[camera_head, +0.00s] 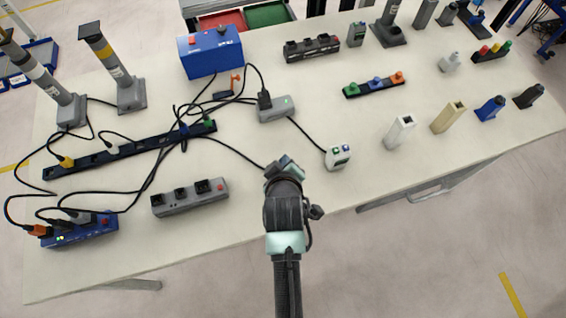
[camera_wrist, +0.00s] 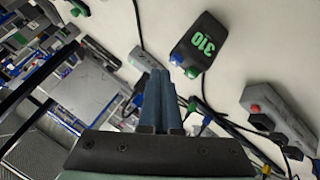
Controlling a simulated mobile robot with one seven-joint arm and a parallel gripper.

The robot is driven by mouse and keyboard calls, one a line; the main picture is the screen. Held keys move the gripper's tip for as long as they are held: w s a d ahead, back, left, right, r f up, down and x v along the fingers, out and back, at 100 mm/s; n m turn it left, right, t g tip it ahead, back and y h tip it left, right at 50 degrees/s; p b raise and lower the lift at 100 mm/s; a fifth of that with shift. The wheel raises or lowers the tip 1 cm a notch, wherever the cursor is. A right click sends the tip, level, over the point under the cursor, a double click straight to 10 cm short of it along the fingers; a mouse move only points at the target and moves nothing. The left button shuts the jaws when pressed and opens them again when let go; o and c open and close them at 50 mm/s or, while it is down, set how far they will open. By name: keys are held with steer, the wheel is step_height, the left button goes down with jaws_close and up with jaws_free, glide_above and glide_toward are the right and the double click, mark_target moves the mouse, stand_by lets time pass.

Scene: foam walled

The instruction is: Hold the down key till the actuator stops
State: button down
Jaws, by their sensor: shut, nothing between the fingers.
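In the head view, a small pale control box (camera_head: 338,160) with a green and a blue key on top stands near the table's front edge. In the wrist view, my gripper's fingers (camera_wrist: 160,90) are together and empty. Past them is a dark box (camera_wrist: 203,42) showing 310 in green, with green and blue parts at its edge. I cannot tell which key is down.
A grey box (camera_head: 276,109) with black cables lies beyond my gripper. A grey unit with a red button (camera_head: 190,197) and a long dark strip (camera_head: 130,150) lie at the left. Loose cables cross the left half. Upright blocks (camera_head: 400,132) stand at the right.

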stand_by(0.8)
steer(key=shift+f, duration=0.45)
steer(key=shift+f+b, duration=0.55)
stand_by(0.9)
steer(key=shift+r, duration=0.15)
steer(key=shift+r+p, duration=0.8)
steer(key=shift+p, duration=0.2)
step_height(320, 180, up, 5)
steer(key=p, duration=0.4)
steer(key=shift+p, duration=0.4)
